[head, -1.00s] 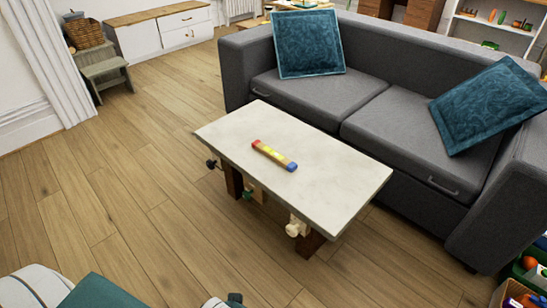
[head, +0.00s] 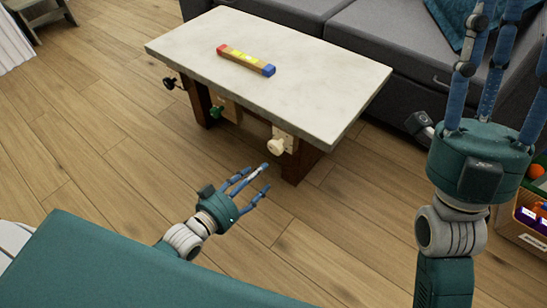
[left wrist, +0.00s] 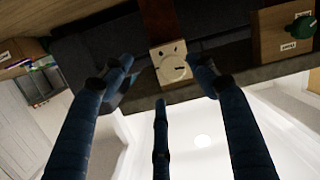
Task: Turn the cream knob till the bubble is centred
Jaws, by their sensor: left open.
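The cream knob (head: 275,147) sits on a cream plate under the near edge of the pale tabletop (head: 330,85). In the left wrist view, the cream knob (left wrist: 174,70) lies ahead between the fingers, apart from them. My left gripper (head: 250,180) is open and empty, below and left of the knob. A bar-shaped level (head: 245,60) with a red end, a blue end and a yellow middle lies on the tabletop; its bubble is too small to make out. My right gripper (head: 500,35) is raised at the right, fingers spread and empty, some tips cut off.
A green knob (head: 216,111) and a black knob (head: 169,83) are on the table's left side. A grey sofa (head: 385,45) stands behind the table. A toy crate (head: 525,215) is at the right edge. The wooden floor before the table is clear.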

